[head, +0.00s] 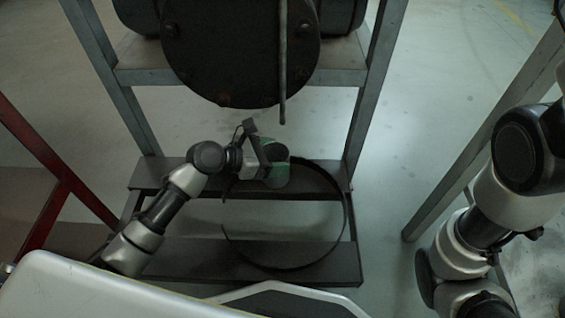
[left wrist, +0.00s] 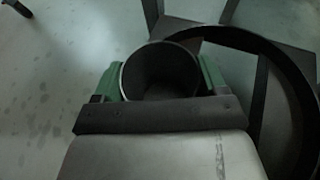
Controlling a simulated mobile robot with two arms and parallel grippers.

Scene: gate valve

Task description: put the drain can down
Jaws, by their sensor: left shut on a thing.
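The drain can (head: 275,153) is a small grey, open-topped cylinder. My left gripper (head: 271,167), with green fingers, is shut on it, one finger on each side. In the left wrist view the can (left wrist: 160,72) looks dark and empty inside, its rim facing the camera. In the head view the can is over the rear plank of the low stand, below the round valve flange. Whether its bottom touches the plank is hidden. My right arm is at the right edge; its gripper does not show.
A large dark hoop (head: 348,215) lies across the stand's rear and front planks (head: 190,262), close beside the can; it also shows in the left wrist view (left wrist: 295,70). The flange (head: 235,50) and a hanging rod (head: 283,70) are above. Grey frame legs stand on both sides.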

